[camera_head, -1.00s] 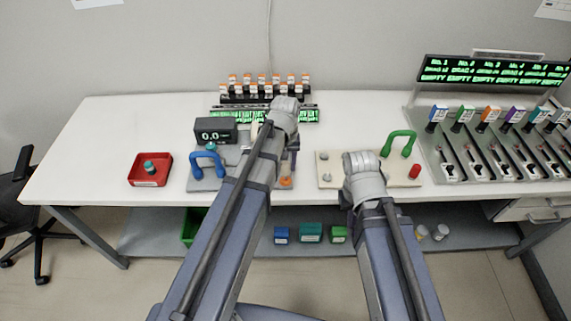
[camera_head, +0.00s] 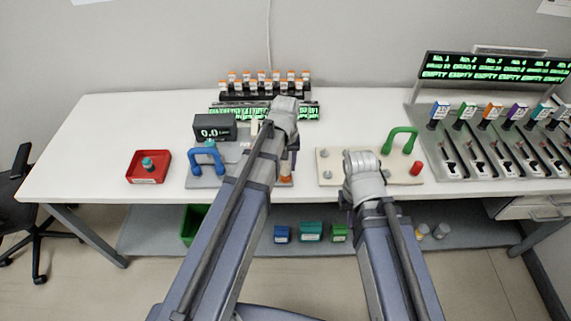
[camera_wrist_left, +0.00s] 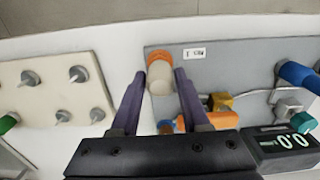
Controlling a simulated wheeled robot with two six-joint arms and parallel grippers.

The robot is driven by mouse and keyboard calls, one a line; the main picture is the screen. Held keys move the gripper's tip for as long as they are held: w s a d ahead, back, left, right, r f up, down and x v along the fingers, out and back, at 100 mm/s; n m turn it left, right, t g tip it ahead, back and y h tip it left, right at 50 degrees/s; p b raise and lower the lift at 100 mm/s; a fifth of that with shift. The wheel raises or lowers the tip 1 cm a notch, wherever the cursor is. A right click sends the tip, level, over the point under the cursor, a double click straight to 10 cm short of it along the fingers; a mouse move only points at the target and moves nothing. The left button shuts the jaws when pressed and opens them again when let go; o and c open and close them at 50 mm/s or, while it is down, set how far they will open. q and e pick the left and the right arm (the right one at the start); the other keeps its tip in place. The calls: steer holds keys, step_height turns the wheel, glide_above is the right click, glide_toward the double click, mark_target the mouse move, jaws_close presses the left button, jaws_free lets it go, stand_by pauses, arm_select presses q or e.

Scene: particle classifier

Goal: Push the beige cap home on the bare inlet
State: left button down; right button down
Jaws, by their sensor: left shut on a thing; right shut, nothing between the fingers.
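In the left wrist view, the beige cap (camera_wrist_left: 160,78) is between the purple fingers of my left gripper (camera_wrist_left: 161,76), which is shut on it. An orange collar (camera_wrist_left: 160,55) at the inlet end of the grey board (camera_wrist_left: 225,75) shows just beyond the cap, in line with it. Whether the cap is fully seated cannot be told. In the head view, the orange part (camera_head: 286,179) shows at the board's front right, below my left gripper (camera_head: 292,162); my arm hides most of the cap. My right gripper (camera_head: 348,217) is shut and empty, mostly hidden by its arm.
A blue handle (camera_head: 207,159) and a display (camera_head: 214,128) are left of my left arm. A cream board (camera_head: 330,178) with pegs and a green handle (camera_head: 400,140) lies to the right. A red tray (camera_head: 149,178) is at the left; the table beyond it is clear.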

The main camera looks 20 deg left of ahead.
mark_target(286, 163)
arm_select(q)
steer(key=shift+f+b, duration=0.9)
steer(key=shift+f, duration=0.1)
steer(key=shift+c, duration=1.5)
jaws_free()
steer(key=shift+r, duration=0.1)
step_height(286, 163, up, 8)
steer(key=p, duration=0.8)
steer(key=s+d+m+y, duration=0.1)
steer(key=s+d+m, duration=0.6)
steer(key=s+d, duration=0.3)
steer(key=s, duration=0.4)
steer(key=shift+s+d, duration=0.15)
steer(key=shift+d, duration=0.05)
